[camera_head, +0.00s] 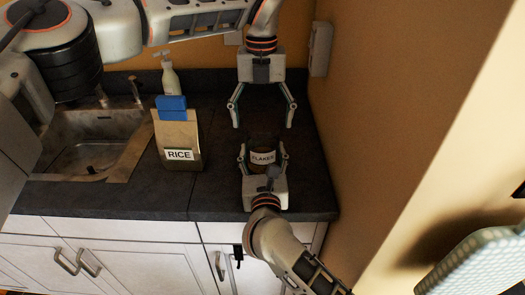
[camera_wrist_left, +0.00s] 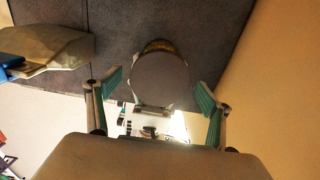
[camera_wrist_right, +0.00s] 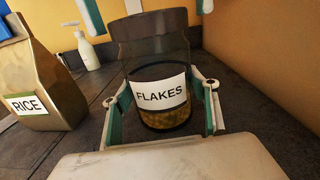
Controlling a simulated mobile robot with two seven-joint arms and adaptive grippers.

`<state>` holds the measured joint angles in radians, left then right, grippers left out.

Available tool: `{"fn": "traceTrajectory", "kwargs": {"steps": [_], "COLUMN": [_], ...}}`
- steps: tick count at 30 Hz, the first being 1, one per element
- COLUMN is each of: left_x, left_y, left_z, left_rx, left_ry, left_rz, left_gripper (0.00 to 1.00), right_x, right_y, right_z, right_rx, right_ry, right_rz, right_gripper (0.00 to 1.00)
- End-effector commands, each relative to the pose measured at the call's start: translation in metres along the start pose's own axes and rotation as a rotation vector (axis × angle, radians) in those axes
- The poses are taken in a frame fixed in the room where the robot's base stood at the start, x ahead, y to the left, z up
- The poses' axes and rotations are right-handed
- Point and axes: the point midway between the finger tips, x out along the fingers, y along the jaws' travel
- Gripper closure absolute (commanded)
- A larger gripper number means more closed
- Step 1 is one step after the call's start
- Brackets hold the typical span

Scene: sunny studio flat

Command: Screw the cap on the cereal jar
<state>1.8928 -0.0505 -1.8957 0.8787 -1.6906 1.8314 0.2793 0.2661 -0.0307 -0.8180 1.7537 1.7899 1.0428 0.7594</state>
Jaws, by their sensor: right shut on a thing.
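The cereal jar (camera_wrist_right: 158,118) is a clear cylinder with a white FLAKES label and golden flakes low inside. It stands upright on the dark counter; its label also shows in the head view (camera_head: 263,157). My right gripper (camera_head: 263,153) is shut on the jar, one finger on each side. The round dark grey cap (camera_wrist_left: 160,80) lies over the jar's mouth in the left wrist view; I cannot tell how tightly it sits. My left gripper (camera_head: 262,123) is open and points down above the cap, a finger on either side and apart from it.
A tan RICE bag (camera_head: 178,138) with a blue clip (camera_head: 171,107) stands left of the jar. The orange wall (camera_head: 350,120) is close on the right. The counter between bag and jar is clear.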

Motion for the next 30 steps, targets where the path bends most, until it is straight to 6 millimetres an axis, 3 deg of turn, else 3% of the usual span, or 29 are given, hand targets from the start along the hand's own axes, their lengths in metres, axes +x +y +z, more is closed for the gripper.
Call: {"fn": "traceTrajectory", "kwargs": {"steps": [13, 24, 30], "left_x": [-0.006, -0.060, -0.074], "left_y": [0.000, 0.000, 0.000], "left_z": [0.000, 0.000, 0.000], "left_rx": [-0.001, -0.002, 0.000], "left_ry": [-0.001, -0.003, -0.001], "left_rz": [0.000, 0.000, 0.000], "left_gripper": [0.11, 0.11, 0.11], "right_x": [0.000, 0.000, 0.000], "right_y": [0.000, 0.000, 0.000], "right_z": [-0.003, -0.003, -0.003], "right_rx": [-0.002, -0.002, -0.002], "right_ry": [0.005, 0.005, 0.005], "right_rz": [-0.001, -0.001, -0.001], "right_gripper": [1.00, 1.00, 1.00]}}
